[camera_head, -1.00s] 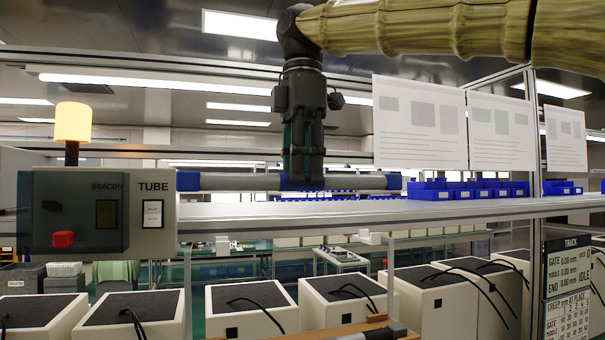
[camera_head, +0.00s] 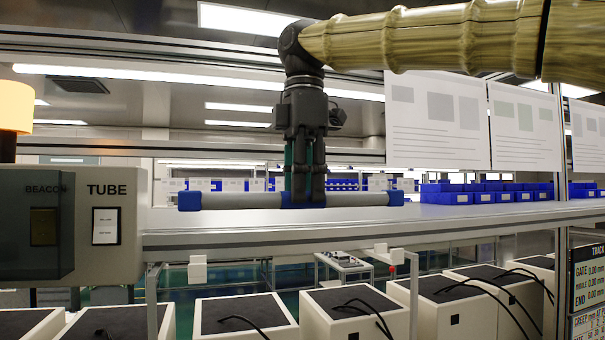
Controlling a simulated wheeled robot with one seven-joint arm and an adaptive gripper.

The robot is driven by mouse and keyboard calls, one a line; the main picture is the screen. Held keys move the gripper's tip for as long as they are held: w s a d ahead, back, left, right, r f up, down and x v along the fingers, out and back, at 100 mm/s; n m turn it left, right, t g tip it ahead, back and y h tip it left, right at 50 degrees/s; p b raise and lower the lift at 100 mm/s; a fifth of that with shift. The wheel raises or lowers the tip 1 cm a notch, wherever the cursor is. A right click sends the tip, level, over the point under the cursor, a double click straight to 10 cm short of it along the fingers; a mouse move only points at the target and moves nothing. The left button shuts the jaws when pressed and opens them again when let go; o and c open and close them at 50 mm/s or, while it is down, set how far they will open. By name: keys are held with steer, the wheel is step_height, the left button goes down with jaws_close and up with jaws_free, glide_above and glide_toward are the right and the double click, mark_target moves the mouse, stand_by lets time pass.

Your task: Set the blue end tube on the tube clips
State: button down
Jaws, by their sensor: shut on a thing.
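The tube (camera_head: 245,201) is a long grey rod with a blue cap at each end and a blue band in the middle. It lies level across the view, in front of the long shelf (camera_head: 430,215). My gripper (camera_head: 303,200) points down and is shut on the tube at its blue middle band. The tube's height above the shelf is hard to judge. No tube clips can be made out clearly; small white blocks (camera_head: 197,268) hang under the shelf's front edge, and I cannot tell whether they are the clips.
A grey box marked TUBE (camera_head: 107,190) stands at the left, with an orange lamp (camera_head: 14,105) above it. Blue bins (camera_head: 485,193) line the shelf's right part. White panels (camera_head: 440,120) hang above. Cream boxes with cables (camera_head: 240,318) stand below.

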steer(key=shift+w+f, duration=0.15)
steer(key=shift+f, duration=0.25)
steer(key=shift+s+f, duration=0.25)
steer(key=shift+f, duration=0.3)
steer(key=shift+s+f, duration=0.2)
steer(key=shift+f, duration=0.3)
steer(key=shift+w+f+b, duration=0.25)
steer(key=shift+f+b, duration=0.25)
steer(key=shift+f, duration=0.4)
steer(key=shift+s+f+b, duration=0.1)
steer(key=shift+f+b, duration=0.3)
steer(key=shift+f, duration=1.2)
steer(key=c, duration=1.1)
jaws_free()
